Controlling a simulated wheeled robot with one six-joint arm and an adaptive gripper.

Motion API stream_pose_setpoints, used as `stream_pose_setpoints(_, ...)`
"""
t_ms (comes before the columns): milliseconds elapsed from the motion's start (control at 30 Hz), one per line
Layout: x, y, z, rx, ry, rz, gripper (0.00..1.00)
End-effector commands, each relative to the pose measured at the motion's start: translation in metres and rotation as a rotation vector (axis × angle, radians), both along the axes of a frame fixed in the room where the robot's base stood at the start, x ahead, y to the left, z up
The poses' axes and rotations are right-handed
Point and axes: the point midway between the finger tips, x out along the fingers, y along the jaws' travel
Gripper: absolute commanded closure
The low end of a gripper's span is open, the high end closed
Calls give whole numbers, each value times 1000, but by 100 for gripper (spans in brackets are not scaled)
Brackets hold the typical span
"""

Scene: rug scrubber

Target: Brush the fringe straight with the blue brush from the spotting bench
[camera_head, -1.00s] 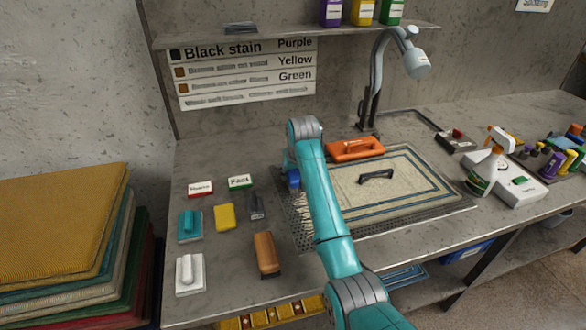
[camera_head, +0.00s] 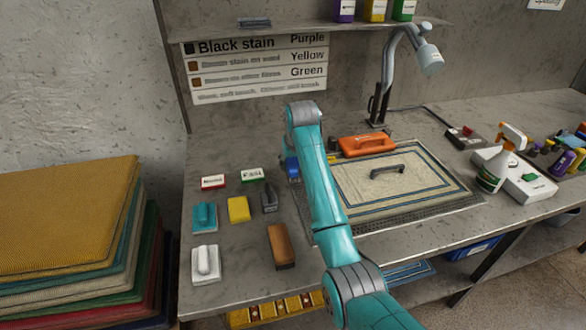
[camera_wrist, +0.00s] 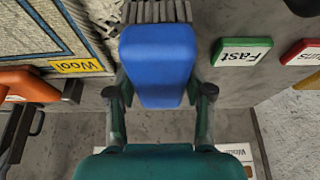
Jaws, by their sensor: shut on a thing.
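My gripper (camera_wrist: 160,95) is shut on the blue brush (camera_wrist: 158,62), seen large in the wrist view with its grey bristles (camera_wrist: 157,12) at the top edge. In the head view only a small blue part of the brush (camera_head: 292,167) shows left of my arm, near the rug's left end. The cream rug with blue border lines (camera_head: 350,193) lies on a dark grate on the bench (camera_head: 215,287). My arm hides most of the rug's left end and its fringe in the head view. I cannot tell whether the bristles touch the fringe.
An orange-handled tool (camera_head: 367,146) lies behind the rug. A dark-handled piece (camera_head: 387,171) sits on it. Left are teal (camera_head: 204,217), yellow (camera_head: 238,209), dark (camera_head: 269,198), white (camera_head: 206,264) and brown (camera_head: 281,246) tools. A spray bottle (camera_head: 502,158) stands right.

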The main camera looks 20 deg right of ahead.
Motion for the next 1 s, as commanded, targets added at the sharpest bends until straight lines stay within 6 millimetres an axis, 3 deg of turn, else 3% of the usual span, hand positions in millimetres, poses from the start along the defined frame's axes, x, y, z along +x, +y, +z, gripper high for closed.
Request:
stream_pose_setpoints(600, 9, 0, 43, 0, -1, 0, 84)
stream_pose_setpoints(1000, 9, 0, 46, 0, 0, 0, 84)
